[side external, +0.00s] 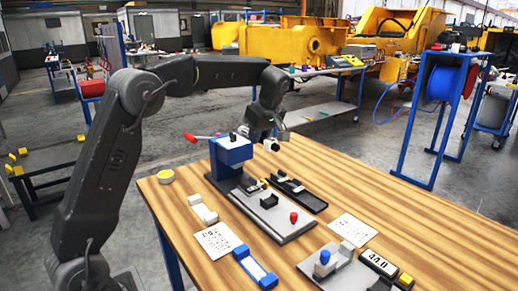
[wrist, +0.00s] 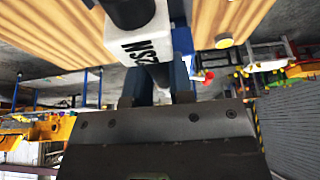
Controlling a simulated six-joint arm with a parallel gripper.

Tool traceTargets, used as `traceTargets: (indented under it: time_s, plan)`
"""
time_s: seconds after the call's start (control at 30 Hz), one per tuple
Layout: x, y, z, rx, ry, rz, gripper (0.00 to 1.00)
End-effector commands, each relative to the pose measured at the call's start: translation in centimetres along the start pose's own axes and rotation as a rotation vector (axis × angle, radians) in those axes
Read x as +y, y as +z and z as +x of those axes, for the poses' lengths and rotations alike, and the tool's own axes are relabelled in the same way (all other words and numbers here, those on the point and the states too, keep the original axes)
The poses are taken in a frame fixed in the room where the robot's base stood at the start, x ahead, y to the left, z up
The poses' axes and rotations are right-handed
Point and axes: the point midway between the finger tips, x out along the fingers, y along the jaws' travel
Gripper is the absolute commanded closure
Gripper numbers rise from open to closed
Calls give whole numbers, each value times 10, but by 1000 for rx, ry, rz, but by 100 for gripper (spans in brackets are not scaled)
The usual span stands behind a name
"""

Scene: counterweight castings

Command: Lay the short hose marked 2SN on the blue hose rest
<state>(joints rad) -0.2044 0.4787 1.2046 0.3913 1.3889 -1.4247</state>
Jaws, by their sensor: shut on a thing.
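My gripper (side external: 266,136) is above the back edge of the wooden table, just right of the blue press head. In the wrist view the gripper (wrist: 157,92) is shut on a short black hose with a white sleeve (wrist: 143,42) printed 2SN, which appears upside down there. In the side view the held hose is small and hard to make out against the gripper. The blue hose rest (side external: 241,253), with a pale middle, lies at the table's near left edge. It looks empty and is well away from my gripper.
The blue press (side external: 231,150) with a red lever stands on a grey base beside my gripper. A white rest (side external: 202,209), a black tray (side external: 298,193), printed sheets (side external: 217,240), a grey fixture with a blue knob (side external: 325,257) and a display (side external: 379,265) share the table.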

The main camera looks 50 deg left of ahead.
Motion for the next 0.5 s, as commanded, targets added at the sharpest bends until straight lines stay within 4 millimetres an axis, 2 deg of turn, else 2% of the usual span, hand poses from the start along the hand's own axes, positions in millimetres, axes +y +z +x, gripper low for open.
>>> traceTargets:
  time_s: [0.13, 0.23, 0.37, 0.5]
  plan:
    - [-1, 4, -9, -1, 2, 2, 100]
    - [-7, 24, -11, -3, 1, 6, 100]
    - [-23, 72, -7, -6, 1, 11, 100]
    - [-55, 130, 0, -8, 2, 11, 100]
